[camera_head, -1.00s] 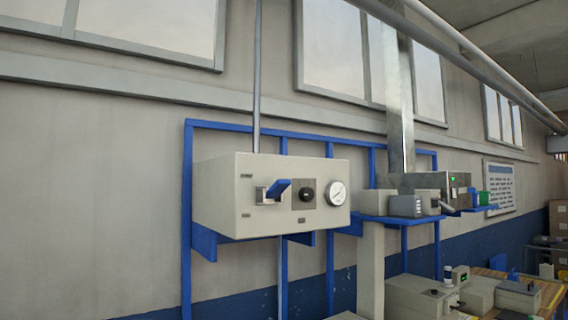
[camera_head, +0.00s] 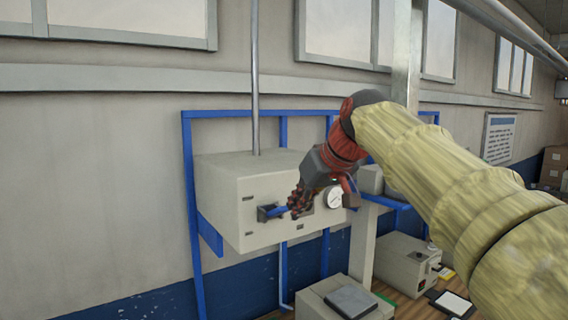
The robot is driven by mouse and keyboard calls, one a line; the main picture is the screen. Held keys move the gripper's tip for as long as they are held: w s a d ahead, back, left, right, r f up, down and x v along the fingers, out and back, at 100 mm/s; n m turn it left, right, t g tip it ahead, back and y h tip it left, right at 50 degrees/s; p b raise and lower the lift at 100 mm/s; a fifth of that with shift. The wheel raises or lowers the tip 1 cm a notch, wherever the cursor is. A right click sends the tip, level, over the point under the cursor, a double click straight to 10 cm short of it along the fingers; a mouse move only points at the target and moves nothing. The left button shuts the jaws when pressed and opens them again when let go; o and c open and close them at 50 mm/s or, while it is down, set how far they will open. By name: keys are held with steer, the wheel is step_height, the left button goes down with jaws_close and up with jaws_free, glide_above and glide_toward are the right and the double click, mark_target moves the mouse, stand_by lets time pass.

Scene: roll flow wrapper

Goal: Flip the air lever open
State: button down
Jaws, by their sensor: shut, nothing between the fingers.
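The air lever (camera_head: 277,211) is a blue handle on a small dark mount on the front of the beige box (camera_head: 219,203). It points right from its mount, its far end by my fingers. My gripper (camera_head: 297,205) is shut and empty, in front of the box at the lever's right end. I cannot tell whether the fingers touch the lever. The black knob to the right of the lever is hidden behind my gripper. The round gauge (camera_head: 334,197) shows just right of the fingers.
A blue frame (camera_head: 190,240) on the wall carries the box. A grey vertical pipe (camera_head: 254,80) rises above the box. Grey equipment (camera_head: 370,179) stands on a shelf to the right, partly behind my arm. Below are a beige unit (camera_head: 320,297) and another box (camera_head: 400,265). The left side is clear.

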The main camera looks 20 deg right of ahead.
step_height(320, 180, up, 10)
steer(key=r+n+p, duration=0.1)
steer(key=p, duration=0.3)
glide_above(278, 211)
steer(key=s+d, duration=0.3)
steer(key=d, duration=0.1)
steer(key=shift+w+f+t, duration=0.1)
steer(key=shift+f+t, duration=0.2)
steer(key=shift+a, duration=0.1)
steer(key=p+x, duration=0.1)
steer(key=x, duration=0.9)
steer(key=shift+w+a+p, duration=0.1)
steer(key=shift+a+p, duration=0.1)
steer(key=shift+p, duration=0.15)
steer(key=s+f, duration=0.2)
steer(key=f, duration=0.1)
steer(key=shift+s+d+y, duration=0.15)
steer(key=shift+d+y, duration=0.15)
steer(key=shift+d, duration=0.05)
steer(key=shift+w+f, duration=0.2)
steer(key=shift+f, duration=0.05)
steer(key=shift+s+r, duration=0.1)
steer(key=shift+f+b, duration=0.2)
steer(key=shift+b, duration=0.3)
